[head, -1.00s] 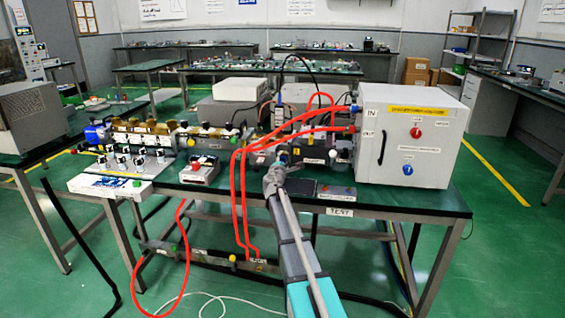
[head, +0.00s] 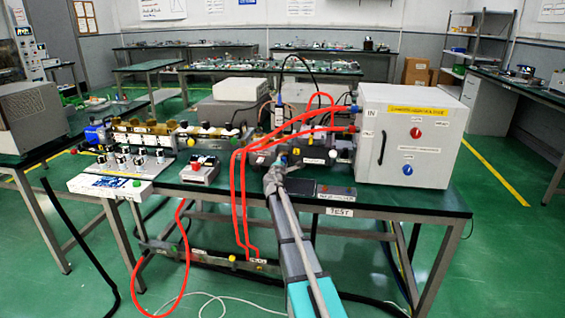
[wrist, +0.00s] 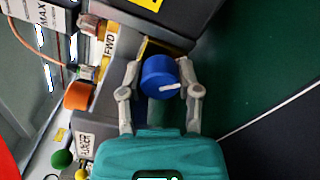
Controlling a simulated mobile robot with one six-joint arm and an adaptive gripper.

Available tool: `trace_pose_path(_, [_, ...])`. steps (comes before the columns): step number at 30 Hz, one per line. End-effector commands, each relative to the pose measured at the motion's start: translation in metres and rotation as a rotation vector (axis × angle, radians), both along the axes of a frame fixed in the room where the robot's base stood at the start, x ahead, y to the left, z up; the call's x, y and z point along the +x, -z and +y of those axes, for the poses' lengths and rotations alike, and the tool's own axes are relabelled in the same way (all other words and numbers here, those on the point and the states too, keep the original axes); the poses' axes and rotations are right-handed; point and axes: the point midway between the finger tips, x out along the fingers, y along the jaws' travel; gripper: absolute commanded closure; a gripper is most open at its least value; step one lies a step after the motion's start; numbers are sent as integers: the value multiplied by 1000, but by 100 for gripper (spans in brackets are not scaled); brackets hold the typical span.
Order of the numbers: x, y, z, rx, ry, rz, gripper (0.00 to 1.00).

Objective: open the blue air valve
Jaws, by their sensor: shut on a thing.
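A round blue knob (wrist: 158,74) with a white pointer line stands between the two fingers of my gripper (wrist: 161,78) in the wrist view. I take it to be the blue air valve. The fingers are shut on its sides. The white line points right and slightly up in that view. In the head view my gripper (head: 275,176) is at the front of the grey valve row on the table; the gripped knob is mostly hidden there.
An orange knob (wrist: 77,96) and a green knob (wrist: 62,158) are left of my gripper in the wrist view. Red hoses (head: 241,195) hang left of my arm. A white box (head: 440,140) stands right.

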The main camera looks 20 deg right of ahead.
Motion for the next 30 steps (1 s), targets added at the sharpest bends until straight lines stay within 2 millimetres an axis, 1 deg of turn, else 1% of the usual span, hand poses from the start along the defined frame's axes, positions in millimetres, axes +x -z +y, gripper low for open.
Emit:
trace_pose_path(5, [0,0,0,-50,0,34,100])
trace_pose_path(15, [1,0,0,-203,1,137,100])
trace_pose_path(25, [1,0,0,-216,1,145,100])
trace_pose_path(26, [1,0,0,-216,1,145,54])
trace_pose_path(30, [1,0,0,-215,1,145,28])
